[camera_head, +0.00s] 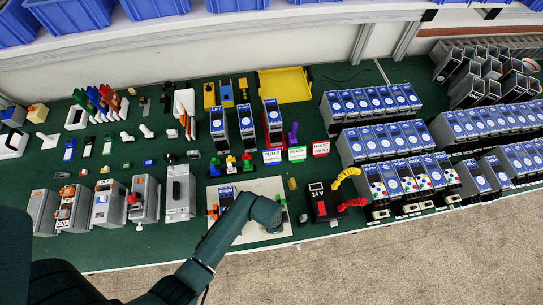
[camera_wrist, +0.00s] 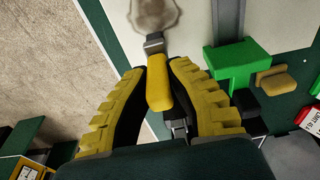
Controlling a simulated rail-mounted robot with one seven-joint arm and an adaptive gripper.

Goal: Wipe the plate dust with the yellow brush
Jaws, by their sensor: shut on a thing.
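The yellow brush (camera_wrist: 158,90) is between the two yellow, ribbed fingers of my gripper (camera_wrist: 158,72) in the wrist view. My gripper is shut on its yellow handle. The brush's grey metal collar points to the top of that view, over the pale plate (camera_wrist: 192,35). A brownish dust patch (camera_wrist: 153,12) lies on the plate at the collar's far end; I cannot tell whether the bristles touch it. In the head view the plate (camera_head: 258,187) lies at the table's front edge, partly hidden by my arm, and the brush is hidden there.
A green block (camera_wrist: 230,62) and a small yellow-brown piece (camera_wrist: 275,80) are right of the brush in the wrist view. A black 24 V box (camera_head: 322,203) with yellow and red connectors stands right of the plate. Grey modules (camera_head: 145,198) stand left.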

